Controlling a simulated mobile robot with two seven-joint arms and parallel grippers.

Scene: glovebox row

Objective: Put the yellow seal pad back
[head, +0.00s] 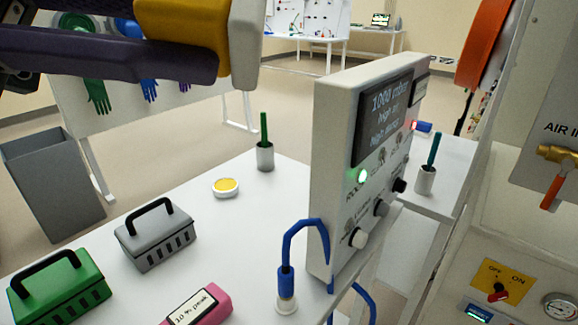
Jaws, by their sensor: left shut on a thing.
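My left gripper (190,58) is at the top left, close to the camera, with a dark finger along the near side of a yellow block with a pale face, which I take to be the yellow seal pad (187,18). It is shut on this pad and holds it in the air above and behind the white table. The pad's top is cut off by the picture edge, and the other finger is hidden. A small round white dish with a yellow top (225,187) lies on the table. My right gripper is not in view.
The white table (180,275) carries a grey case (155,237), a green case (62,288), a pink block (200,304), a cup with a green stick (265,156) and a blue hose (285,281). A tall gauge panel (336,150) stands right. Table space around the dish is clear.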

